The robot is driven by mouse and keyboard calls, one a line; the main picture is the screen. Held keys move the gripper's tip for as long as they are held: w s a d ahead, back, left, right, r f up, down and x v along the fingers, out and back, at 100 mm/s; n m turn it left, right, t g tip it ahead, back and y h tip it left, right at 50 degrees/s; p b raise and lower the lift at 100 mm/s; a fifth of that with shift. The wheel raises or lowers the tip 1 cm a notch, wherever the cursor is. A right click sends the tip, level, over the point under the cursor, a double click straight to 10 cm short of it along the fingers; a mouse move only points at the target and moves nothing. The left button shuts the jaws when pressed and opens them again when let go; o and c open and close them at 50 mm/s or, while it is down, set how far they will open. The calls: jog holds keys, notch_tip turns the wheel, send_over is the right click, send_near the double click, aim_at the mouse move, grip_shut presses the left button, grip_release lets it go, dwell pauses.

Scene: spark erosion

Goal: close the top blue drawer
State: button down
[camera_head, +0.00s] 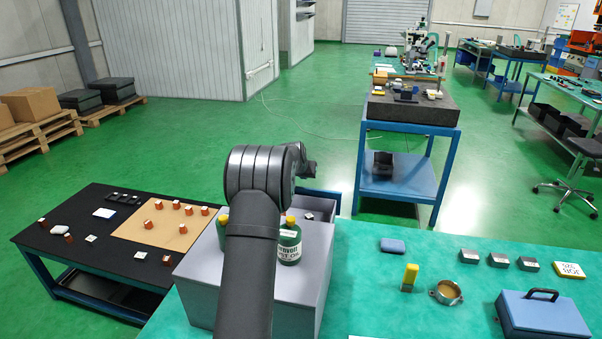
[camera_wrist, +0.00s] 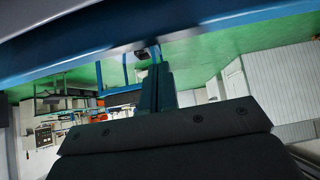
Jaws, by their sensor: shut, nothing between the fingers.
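The top blue drawer (camera_head: 322,191) stands open on the far side of a grey cabinet (camera_head: 310,270). Its blue rim and some small items inside show to the right of my arm. My gripper (camera_head: 309,169) shows beyond my wrist, just above the drawer's far edge in the picture; its fingers are hard to make out there. In the wrist view my gripper (camera_wrist: 153,68) is shut and empty, pointing up the picture. A blue edge, apparently the drawer's front (camera_wrist: 100,63), crosses above the fingertips. I cannot tell whether they touch it.
Green bottles (camera_head: 289,243) stand on the cabinet top, close to my arm. A black table (camera_head: 75,215) with small parts is at left. A green bench (camera_head: 385,300) at right holds a blue toolbox (camera_head: 541,314). Green floor lies open beyond the cabinet.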

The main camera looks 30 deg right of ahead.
aim_at(298, 190)
jog(key=shift+s+a+f, duration=0.2)
jog(key=shift+f, duration=0.35)
jog(key=shift+s+a+f, duration=0.15)
jog(key=shift+s+f, duration=0.05)
jog(key=shift+f, duration=0.35)
jog(key=shift+s+a+f, duration=0.2)
jog(key=shift+f, duration=0.35)
jog(key=shift+s+a, duration=1.55)
jog(key=shift+s, duration=0.05)
jog(key=shift+w+d, duration=0.1)
